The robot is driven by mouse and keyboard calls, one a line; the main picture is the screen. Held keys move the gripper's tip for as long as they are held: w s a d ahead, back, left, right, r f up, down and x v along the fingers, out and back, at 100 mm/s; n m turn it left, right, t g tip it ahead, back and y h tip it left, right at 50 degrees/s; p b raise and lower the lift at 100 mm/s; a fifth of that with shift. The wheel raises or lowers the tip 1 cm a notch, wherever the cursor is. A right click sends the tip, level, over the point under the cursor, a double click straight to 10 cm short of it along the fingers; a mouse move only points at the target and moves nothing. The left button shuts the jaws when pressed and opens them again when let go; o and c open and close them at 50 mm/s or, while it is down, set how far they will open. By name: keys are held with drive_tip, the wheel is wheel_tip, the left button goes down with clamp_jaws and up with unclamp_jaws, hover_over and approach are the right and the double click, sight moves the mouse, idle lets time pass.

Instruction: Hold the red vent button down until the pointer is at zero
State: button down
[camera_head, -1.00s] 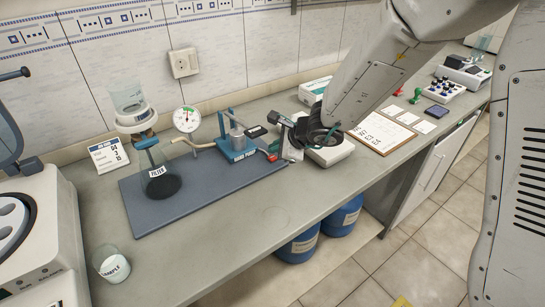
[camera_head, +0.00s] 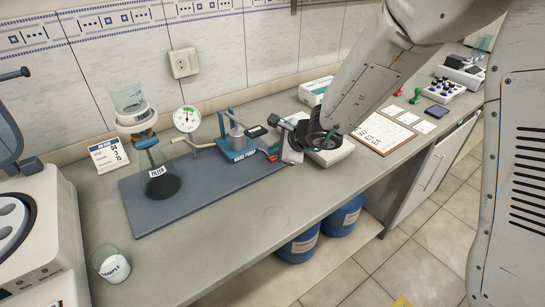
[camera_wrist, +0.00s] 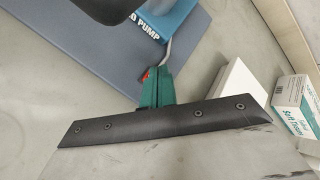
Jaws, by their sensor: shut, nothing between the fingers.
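A small red part (camera_head: 272,158), which looks like the vent button, shows at the pump's right end. My gripper (camera_head: 275,150) is there with its fingers shut and empty. In the wrist view the green fingers (camera_wrist: 157,86) meet, and a sliver of red (camera_wrist: 146,74) shows beside their tips. The fingers hide most of it, so I cannot tell whether it is pressed. The pump's blue base (camera_wrist: 168,18) is just beyond.
A filter flask (camera_head: 158,180) with a funnel stands on the blue-grey mat (camera_head: 150,222). A tissue box (camera_head: 313,91) and a clipboard (camera_head: 383,132) are to the right. A sample beaker (camera_head: 112,266) stands front left. The counter's front middle is clear.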

drive_tip(key=shift+f, duration=0.45)
idle(0.5)
drive_tip(key=shift+r, duration=0.15)
idle(1.0)
drive_tip(key=shift+r, duration=0.75)
drive_tip(key=shift+r, duration=2.5)
